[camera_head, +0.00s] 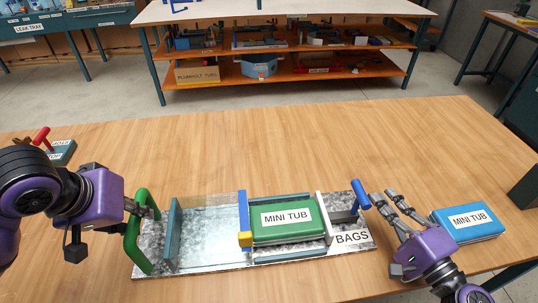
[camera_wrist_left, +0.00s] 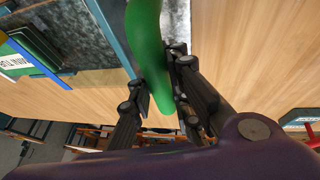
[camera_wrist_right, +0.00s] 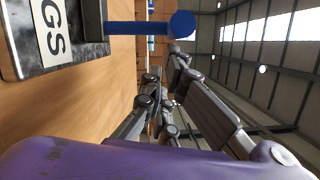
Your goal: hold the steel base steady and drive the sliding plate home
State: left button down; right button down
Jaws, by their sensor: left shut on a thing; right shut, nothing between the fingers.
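The steel base (camera_head: 208,232) lies on the wooden table with a green handle (camera_head: 137,228) at its left end. My left gripper (camera_head: 148,208) is shut around this handle, which also shows between its fingers in the left wrist view (camera_wrist_left: 146,55). The sliding plate (camera_head: 323,218), white and upright, stands at the right end of a green block labelled MINI TUB (camera_head: 285,218). A blue push handle (camera_head: 361,195) extends to its right. My right gripper (camera_head: 382,196) is shut and empty just right of that handle, apparently apart from it; the handle also shows in the right wrist view (camera_wrist_right: 150,27).
A blue upright with a yellow foot (camera_head: 244,222) stands at the block's left end. A BAGS label (camera_head: 352,237) is at the base's right end. A blue MINI TUB block (camera_head: 467,222) lies right of my right gripper. The table (camera_head: 300,145) behind the base is clear.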

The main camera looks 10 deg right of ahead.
aim_at(325, 221)
jog(key=shift+a, duration=0.1)
pick_arm(q)
jog(key=shift+d, duration=0.1)
pick_arm(e)
jog(key=a, duration=1.7)
jog(key=shift+a, duration=0.5)
pick_arm(q)
jog(key=shift+d, duration=0.1)
pick_arm(e)
jog(key=d, duration=0.3)
jog(key=d+f, duration=0.1)
jog(key=shift+s+d, duration=0.3)
jog(key=shift+s, duration=0.05)
pick_arm(q)
jog(key=shift+a, duration=0.25)
pick_arm(e)
jog(key=v, duration=0.9)
jog(key=shift+s+d, duration=0.15)
jog(key=shift+s, duration=0.05)
